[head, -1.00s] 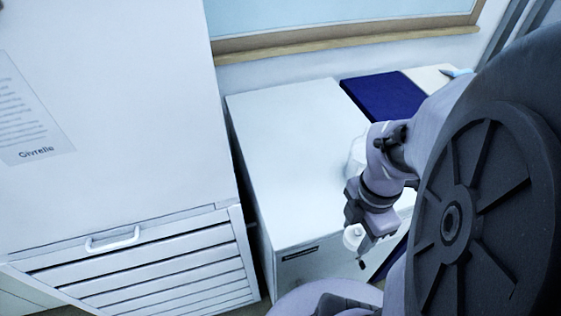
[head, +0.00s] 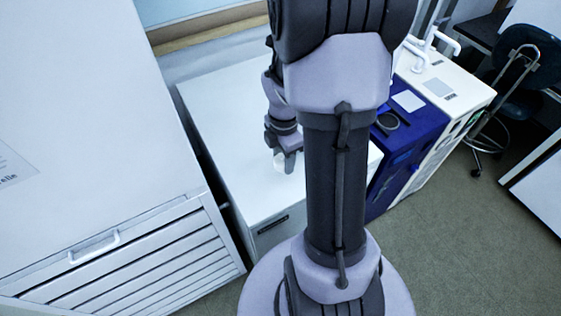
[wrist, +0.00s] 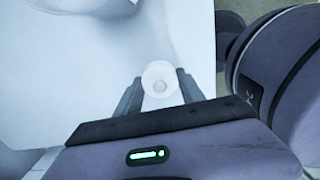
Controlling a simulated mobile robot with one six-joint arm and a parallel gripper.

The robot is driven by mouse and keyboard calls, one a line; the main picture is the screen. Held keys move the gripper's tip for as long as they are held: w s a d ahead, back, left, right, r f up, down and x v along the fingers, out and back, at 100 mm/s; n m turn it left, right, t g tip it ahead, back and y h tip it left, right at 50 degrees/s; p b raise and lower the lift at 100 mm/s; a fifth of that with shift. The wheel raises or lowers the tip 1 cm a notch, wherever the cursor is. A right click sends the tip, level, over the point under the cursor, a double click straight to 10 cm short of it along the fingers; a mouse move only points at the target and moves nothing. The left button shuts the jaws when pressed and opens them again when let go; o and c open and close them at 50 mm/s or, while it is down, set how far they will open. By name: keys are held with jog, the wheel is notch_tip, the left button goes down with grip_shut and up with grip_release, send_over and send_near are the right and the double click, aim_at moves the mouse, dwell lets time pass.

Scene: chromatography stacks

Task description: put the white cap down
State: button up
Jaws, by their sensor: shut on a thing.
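The white cap (wrist: 158,78) is a small round piece held between the two fingers of my gripper (wrist: 160,92) in the wrist view. In the head view my gripper (head: 286,160) points down over the white cabinet top (head: 225,120), and the cap shows as a pale bit (head: 279,161) at its fingers. The white cabinet top lies below the cap in the wrist view (wrist: 85,75). I cannot tell whether the cap touches it.
A tall white unit (head: 90,90) with a handle and slats stands at the left. A blue unit (head: 420,128) and a cream unit (head: 455,105) with white taps stand to the right. A dark chair (head: 525,65) is at the far right. The cabinet's left part is clear.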

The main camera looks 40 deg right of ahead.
aim_at(283, 159)
notch_tip(283, 159, down, 4)
jog(key=shift+r+b, duration=0.25)
jog(key=shift+b, duration=0.4)
jog(key=shift+s+r, duration=0.1)
jog(key=shift+r, duration=0.1)
jog(key=shift+f, duration=0.1)
jog(key=o, duration=1.3)
